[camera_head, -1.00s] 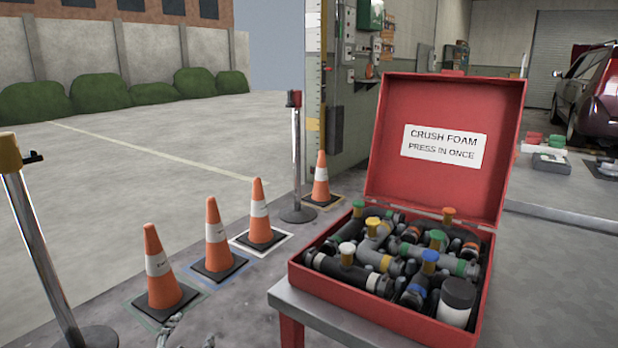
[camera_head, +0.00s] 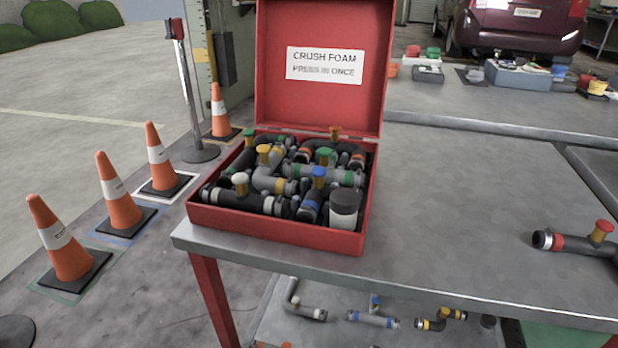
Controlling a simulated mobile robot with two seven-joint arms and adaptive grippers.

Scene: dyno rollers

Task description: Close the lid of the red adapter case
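The red adapter case (camera_head: 275,228) stands near the left end of a grey metal table. Its lid (camera_head: 322,105) is open and upright at the back, with a white label reading "CRUSH FOAM PRESS IN ONCE". The case is filled with several grey and black pipe adapters with coloured caps, and a dark, white-banded jar (camera_head: 344,209) is in its front right corner. The adapters sit around the rim height of the case. Neither of my grippers shows in the head view.
The tabletop (camera_head: 450,215) is clear right of the case, except for a red-capped adapter (camera_head: 575,242) at the far right. More adapters lie on a lower shelf (camera_head: 340,335). Several orange cones (camera_head: 120,200) and a post (camera_head: 188,90) stand left. A second bench with boxes is behind.

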